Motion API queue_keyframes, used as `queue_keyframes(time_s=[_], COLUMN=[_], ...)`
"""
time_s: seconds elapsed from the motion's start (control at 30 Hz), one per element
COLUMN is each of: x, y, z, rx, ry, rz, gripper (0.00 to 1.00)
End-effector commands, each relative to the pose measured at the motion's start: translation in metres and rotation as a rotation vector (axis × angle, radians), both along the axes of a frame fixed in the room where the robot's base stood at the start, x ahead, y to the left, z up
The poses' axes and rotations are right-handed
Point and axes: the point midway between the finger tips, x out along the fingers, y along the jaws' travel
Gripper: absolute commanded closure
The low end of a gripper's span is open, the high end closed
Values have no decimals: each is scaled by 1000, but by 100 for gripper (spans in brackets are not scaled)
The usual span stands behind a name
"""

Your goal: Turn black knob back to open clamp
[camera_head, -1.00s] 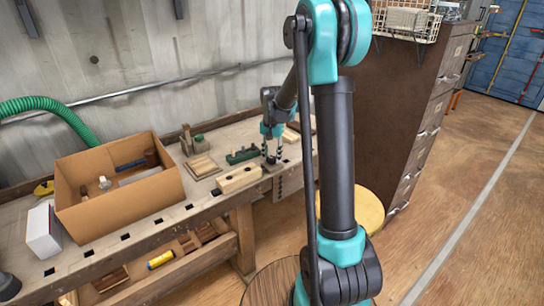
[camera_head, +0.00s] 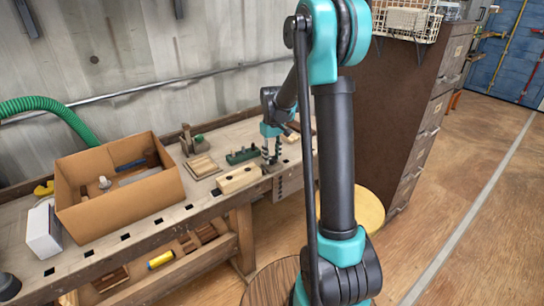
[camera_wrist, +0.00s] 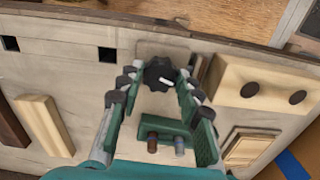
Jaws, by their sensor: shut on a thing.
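The black knob (camera_wrist: 160,74), round and lobed with a white mark on top, sits between my fingertips in the wrist view. My gripper (camera_head: 271,164) points down at the right end of the workbench in the head view, its fingers shut on the knob from both sides. The knob is hidden by the fingers in the head view. A brownish plate (camera_wrist: 150,49) lies under and beyond the knob. How far the clamp is open cannot be told.
A green block (camera_wrist: 178,128) with bolts lies below my fingers; it also shows in the head view (camera_head: 240,156). A pale wooden block (camera_wrist: 240,84) with two dark round spots is close by. A cardboard box (camera_head: 120,207) stands on the bench's left.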

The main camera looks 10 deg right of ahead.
Motion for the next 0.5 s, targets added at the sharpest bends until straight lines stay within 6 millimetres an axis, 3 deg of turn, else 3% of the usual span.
queue_keyframes(time_s=[0.5], x=[0], y=[0], z=[0], rx=[0], ry=[0], rz=[270], gripper=[94])
